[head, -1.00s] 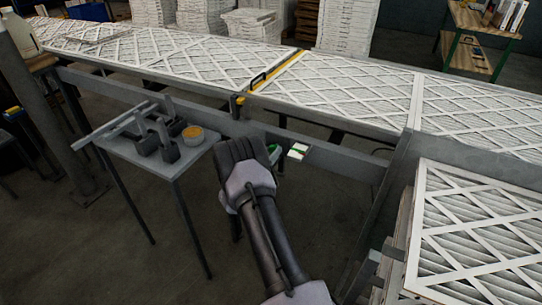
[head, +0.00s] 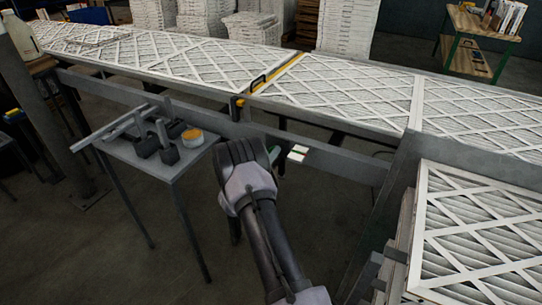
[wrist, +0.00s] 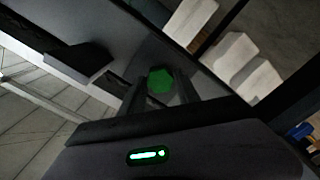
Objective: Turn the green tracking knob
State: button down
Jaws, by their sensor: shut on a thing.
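The green knob (wrist: 160,80) shows in the wrist view as a small many-sided green cap on a dark grey panel. My gripper (wrist: 160,88) has its two dark fingers on either side of it, shut on the knob. In the head view my gripper's dark wrist (head: 245,160) is by the conveyor's front rail, and it hides the knob and the fingertips.
The conveyor (head: 345,158) runs across the view and carries white pleated filters (head: 340,88). Stacked filters (head: 480,225) stand at the right.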

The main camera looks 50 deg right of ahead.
jog(key=c, duration=0.9)
grip_release()
jog(key=p+v, duration=0.4)
jog(key=v, duration=1.3)
jog(key=shift+s+a+r, duration=0.1)
jog(key=shift+s+a, duration=0.05)
jog(key=shift+a, duration=0.1)
